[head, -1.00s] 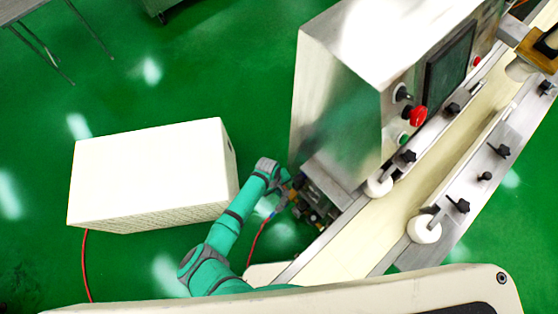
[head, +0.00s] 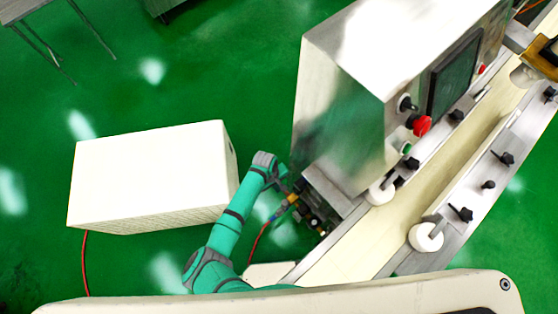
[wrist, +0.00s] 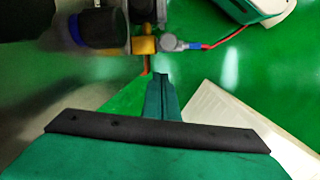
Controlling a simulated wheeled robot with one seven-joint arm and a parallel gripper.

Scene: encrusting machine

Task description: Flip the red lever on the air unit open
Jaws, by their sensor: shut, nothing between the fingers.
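The air unit (head: 312,215) sits low at the near left end of the machine in the head view. In the wrist view its dark cylindrical body (wrist: 100,27) and brass valve (wrist: 144,45) are at the top. A thin orange-red piece (wrist: 146,67), which looks like the lever, hangs below the valve, seen nearly edge-on. My gripper (wrist: 160,78) is shut and empty, its fingertips just below and right of that piece. I cannot tell whether they touch. In the head view my gripper (head: 283,184) is beside the unit's left side, with its fingertips hard to make out.
A red hose (wrist: 225,36) with a blue collar joins the valve from the right. A white box (head: 150,175) stands left of my arm. The steel machine (head: 345,110) and its conveyor (head: 375,240) fill the right side. Green floor is clear behind my gripper.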

